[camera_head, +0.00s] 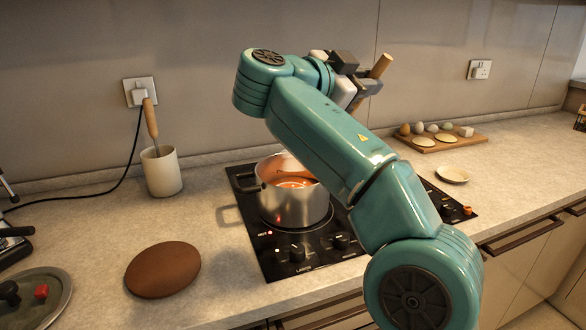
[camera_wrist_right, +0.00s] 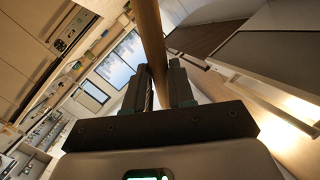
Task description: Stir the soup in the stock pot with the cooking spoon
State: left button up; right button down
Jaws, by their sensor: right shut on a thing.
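The stock pot (camera_head: 290,207), a steel pot with orange-red soup (camera_head: 290,183), stands on the black hob in the head view. My right gripper (camera_head: 362,84) is up above and to the right of the pot, shut on the wooden handle of the cooking spoon (camera_head: 381,65). The handle slants down left and passes behind my right arm. A wooden part shows inside the pot at the soup and looks like the spoon's lower end; the middle is hidden. In the right wrist view the handle (camera_wrist_right: 150,40) runs between the fingers (camera_wrist_right: 162,82). My left gripper is not in view.
A white holder (camera_head: 161,172) with a wooden-handled utensil stands left of the hob (camera_head: 268,243). A brown round mat (camera_head: 163,270) and a lid (camera_head: 45,300) lie at the front left. A board (camera_head: 440,139) with eggs and a small plate (camera_head: 453,175) are on the right.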

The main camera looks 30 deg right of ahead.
notch_tip(320, 180, up, 5)
jog(key=p, duration=0.4)
dwell(0.5)
